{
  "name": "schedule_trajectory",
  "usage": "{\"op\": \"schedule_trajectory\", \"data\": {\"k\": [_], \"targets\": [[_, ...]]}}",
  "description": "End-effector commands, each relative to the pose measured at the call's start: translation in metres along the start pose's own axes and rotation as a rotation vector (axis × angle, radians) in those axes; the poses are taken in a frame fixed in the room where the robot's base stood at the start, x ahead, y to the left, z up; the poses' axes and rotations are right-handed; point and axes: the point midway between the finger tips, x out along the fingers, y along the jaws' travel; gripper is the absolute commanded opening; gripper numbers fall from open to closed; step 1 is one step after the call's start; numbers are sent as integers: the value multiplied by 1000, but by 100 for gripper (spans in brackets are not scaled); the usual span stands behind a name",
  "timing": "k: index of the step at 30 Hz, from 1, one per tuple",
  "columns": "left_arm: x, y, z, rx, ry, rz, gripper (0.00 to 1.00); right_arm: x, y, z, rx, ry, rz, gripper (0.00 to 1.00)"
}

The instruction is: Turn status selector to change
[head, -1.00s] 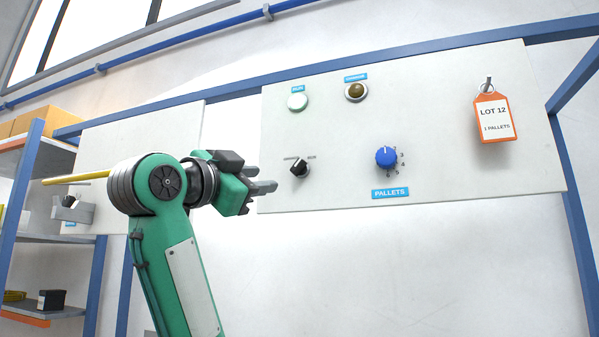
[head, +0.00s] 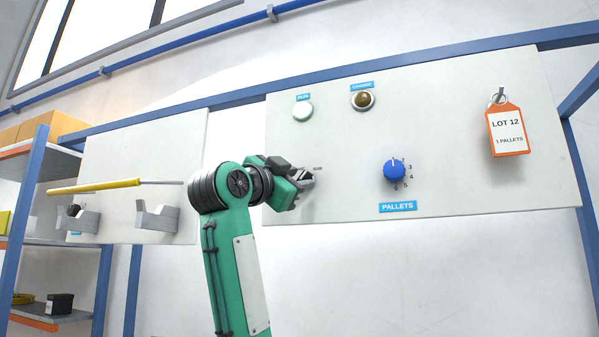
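The status selector is a black knob at the lower left of the white control panel (head: 450,120). My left gripper (head: 308,178) is right over it and hides nearly all of it. Small marks of its label show just above and to the right of the fingertips. I cannot tell whether the fingers touch the knob, or how far apart they are. My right gripper is not in view.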

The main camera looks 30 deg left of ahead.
Motion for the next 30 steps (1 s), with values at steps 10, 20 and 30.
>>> {"op": "schedule_trajectory", "data": {"k": [10,20,30], "targets": [[15,0,0,1,1,0,34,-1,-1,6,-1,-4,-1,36],[15,0,0,1,1,0,0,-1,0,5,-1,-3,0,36],[15,1,0,-26,1,-11,0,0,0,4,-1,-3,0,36]]}}
